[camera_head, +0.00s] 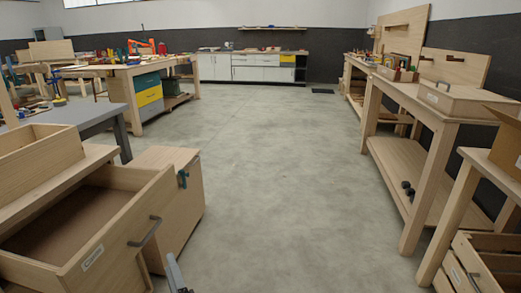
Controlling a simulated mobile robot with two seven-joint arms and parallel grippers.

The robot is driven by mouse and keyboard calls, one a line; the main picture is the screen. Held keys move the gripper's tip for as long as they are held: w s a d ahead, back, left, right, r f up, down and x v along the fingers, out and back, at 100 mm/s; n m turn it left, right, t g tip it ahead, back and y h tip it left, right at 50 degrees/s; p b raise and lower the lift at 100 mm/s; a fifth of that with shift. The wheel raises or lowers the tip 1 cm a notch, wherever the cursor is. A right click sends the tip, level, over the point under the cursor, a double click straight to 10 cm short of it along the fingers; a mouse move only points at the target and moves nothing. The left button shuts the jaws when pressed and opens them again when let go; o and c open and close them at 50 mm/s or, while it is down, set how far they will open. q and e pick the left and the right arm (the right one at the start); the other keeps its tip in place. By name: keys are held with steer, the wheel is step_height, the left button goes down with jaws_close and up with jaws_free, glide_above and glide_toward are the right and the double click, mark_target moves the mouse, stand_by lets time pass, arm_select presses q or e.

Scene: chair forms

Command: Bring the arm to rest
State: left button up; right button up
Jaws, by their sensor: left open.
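My left gripper (177,275) shows as a small grey piece at the bottom edge, left of the middle. It is open, and I see nothing between its fingers. Most of it and the rest of the arm are out of the picture. It is just right of the foot of a wooden cabinet with an open drawer (110,232). The drawer has a grey handle and looks empty inside. My right gripper does not show.
A wooden box (186,210) with a small dark green fitting stands behind the drawer. Workbenches (425,130) line the right wall, and a bench (120,72) with tools stands at the left back. White cabinets (245,68) are at the far wall. The grey floor (290,180) between is clear.

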arm_select(q)
steer(key=s+d+f+m+g+h+p, duration=0.1)
steer(key=s+d+f+m+h+p, duration=0.2)
steer(key=f+m, duration=0.35)
steer(key=s+d+f+m+g+h+p, duration=0.1)
steer(key=s+d+f+m+g+h, duration=0.15)
steer(key=s+f+m+h, duration=0.35)
steer(key=s+d+f+m+g+h+p, duration=0.1)
steer(key=s+d+f+m+h, duration=0.15)
steer(key=f+m, duration=0.4)
steer(key=s+a+f+m+g+p, duration=0.1)
steer(key=s+a+f+m+g, duration=0.1)
steer(key=s, duration=0.6)
steer(key=s+a+f+m+g+p, duration=0.1)
steer(key=s+a+f+m+g, duration=0.1)
steer(key=s+f+g, duration=0.2)
steer(key=s+a+f+m+g+p, duration=0.1)
steer(key=s+f, duration=0.5)
steer(key=s, duration=0.6)
steer(key=shift+s+a+f+m+g+y+p, duration=0.35)
steer(key=shift+a+m+g+y+p, duration=0.1)
steer(key=shift+a+g, duration=0.55)
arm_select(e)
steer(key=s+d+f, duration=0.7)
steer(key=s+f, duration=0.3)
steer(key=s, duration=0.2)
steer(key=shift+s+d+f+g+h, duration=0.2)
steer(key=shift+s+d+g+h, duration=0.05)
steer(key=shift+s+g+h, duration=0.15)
